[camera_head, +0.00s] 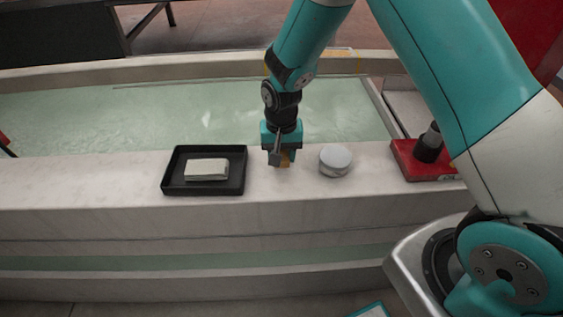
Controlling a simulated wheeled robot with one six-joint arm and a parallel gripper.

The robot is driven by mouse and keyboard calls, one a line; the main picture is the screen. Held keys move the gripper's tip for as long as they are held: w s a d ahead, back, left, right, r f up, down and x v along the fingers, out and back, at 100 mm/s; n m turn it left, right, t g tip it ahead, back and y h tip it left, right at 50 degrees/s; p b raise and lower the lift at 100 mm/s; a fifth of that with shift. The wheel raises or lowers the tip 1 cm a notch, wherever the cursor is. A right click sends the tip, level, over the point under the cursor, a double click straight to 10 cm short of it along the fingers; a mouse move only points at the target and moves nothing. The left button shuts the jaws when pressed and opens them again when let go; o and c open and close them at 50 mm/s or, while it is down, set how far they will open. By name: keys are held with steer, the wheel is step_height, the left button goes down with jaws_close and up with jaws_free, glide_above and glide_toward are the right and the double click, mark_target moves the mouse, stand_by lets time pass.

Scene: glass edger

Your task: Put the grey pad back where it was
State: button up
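My gripper (281,160) points down just above or at the pale ledge, between a black tray and a round grey-white disc. A grey part and a small orange-brown patch show at its fingertips; I cannot tell whether these are fingers or a held thing. A pale grey rectangular block (206,169) lies flat inside the black tray (240,182), left of my gripper. The round grey-white disc (335,158) stands on the ledge, right of my gripper and apart from it. I cannot tell for sure which of these is the grey pad.
The pale ledge (300,205) is clear in front of these things. Behind it lies a shallow trough of greenish water (190,115). A red block with a black cylinder (418,166) sits at the right, near my arm.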

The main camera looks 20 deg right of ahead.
mark_target(282, 163)
steer(key=shift+f, duration=1.5)
steer(key=shift+f, duration=0.15)
steer(key=o, duration=0.8)
step_height(282, 163, up, 12)
steer(key=shift+p, duration=0.5)
steer(key=s+a+r+n+y, duration=0.1)
steer(key=s+r+n, duration=0.2)
steer(key=s+r, duration=0.2)
steer(key=s+a+r+n+y, duration=0.1)
steer(key=s+r+n, duration=0.3)
steer(key=s, duration=0.7)
steer(key=s+a+r+n+y, duration=0.2)
steer(key=s+r+n, duration=0.1)
steer(key=s+r, duration=0.5)
steer(key=shift+s+a+r+n, duration=0.2)
steer(key=shift+s+a+n, duration=0.05)
steer(key=shift+s+n, duration=0.15)
